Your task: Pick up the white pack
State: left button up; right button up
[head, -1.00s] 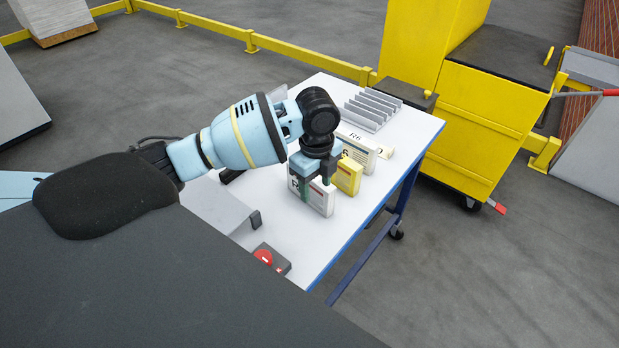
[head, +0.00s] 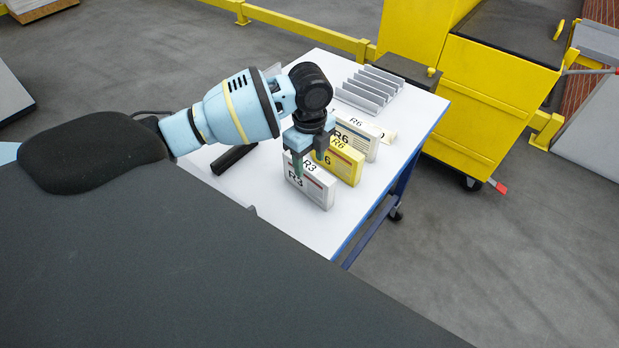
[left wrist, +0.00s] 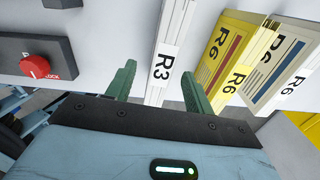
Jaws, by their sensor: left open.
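The white pack (head: 318,190), marked R3, stands upright on the table at the near end of a row of packs. It also shows in the left wrist view (left wrist: 174,30), with its R3 label facing the camera. My left gripper (head: 309,163) is open above the pack. In the left wrist view its two green fingers (left wrist: 157,84) appear on either side of the pack, with visible gaps. The pack's lower part is hidden in that view. My right gripper is not in view.
A yellow R6 pack (head: 347,166) stands close beside the white one, with a cream R6 pack (head: 358,141) behind it. A grey slotted rack (head: 368,92) is at the table's far end. A red knob (left wrist: 35,67) shows in the left wrist view.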

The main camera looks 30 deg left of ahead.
aim_at(309, 166)
pick_arm(q)
jog(key=shift+w+a+f, duration=0.1)
jog(key=shift+f, duration=1.3)
jog(key=shift+w+a+f, duration=0.1)
jog(key=shift+f, duration=1.3)
jog(key=shift+r, duration=0.1)
grip_shut()
